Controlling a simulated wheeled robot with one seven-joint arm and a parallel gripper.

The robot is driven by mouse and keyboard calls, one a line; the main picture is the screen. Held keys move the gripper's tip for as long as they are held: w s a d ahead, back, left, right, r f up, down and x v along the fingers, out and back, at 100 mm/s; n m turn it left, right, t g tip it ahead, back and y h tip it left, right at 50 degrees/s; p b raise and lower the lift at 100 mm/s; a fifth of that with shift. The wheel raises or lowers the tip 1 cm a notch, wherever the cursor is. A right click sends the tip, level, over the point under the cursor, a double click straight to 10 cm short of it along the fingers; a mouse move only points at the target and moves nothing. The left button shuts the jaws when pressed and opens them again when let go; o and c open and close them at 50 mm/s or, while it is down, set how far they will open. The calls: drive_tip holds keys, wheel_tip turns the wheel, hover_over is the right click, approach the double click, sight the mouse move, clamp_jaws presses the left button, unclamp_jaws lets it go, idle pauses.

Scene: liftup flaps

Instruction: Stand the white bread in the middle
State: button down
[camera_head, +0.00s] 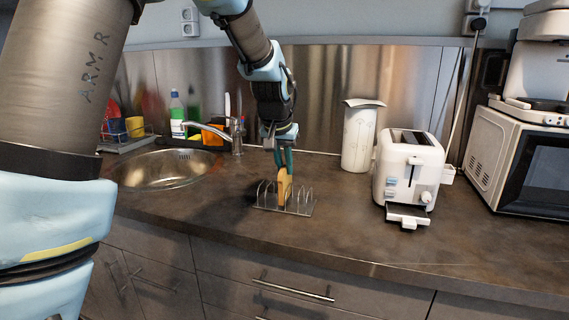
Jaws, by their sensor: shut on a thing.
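A slice of bread (284,188) with a tan crust stands upright in the metal wire rack (306,210) on the dark counter. It is near the middle of the rack, between the wire loops. My gripper (284,168) comes down from above and is shut on the top of the bread. The arm hangs over the counter just behind the rack. Whether the bread touches the rack's base cannot be made out clearly.
A white toaster (407,170) stands right of the rack, with a white canister (359,137) behind it. A sink (165,170) with a tap (208,129) is on the left. A microwave (515,155) stands far right. The counter in front of the rack is clear.

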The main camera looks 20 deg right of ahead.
drive_tip(key=shift+f, duration=0.35)
drive_tip(key=c, duration=0.8)
unclamp_jaws()
drive_tip(key=b+v, duration=0.1)
drive_tip(key=v, duration=0.9)
drive_tip(key=shift+s+a+r, duration=0.1)
drive_tip(key=shift+r, duration=0.3)
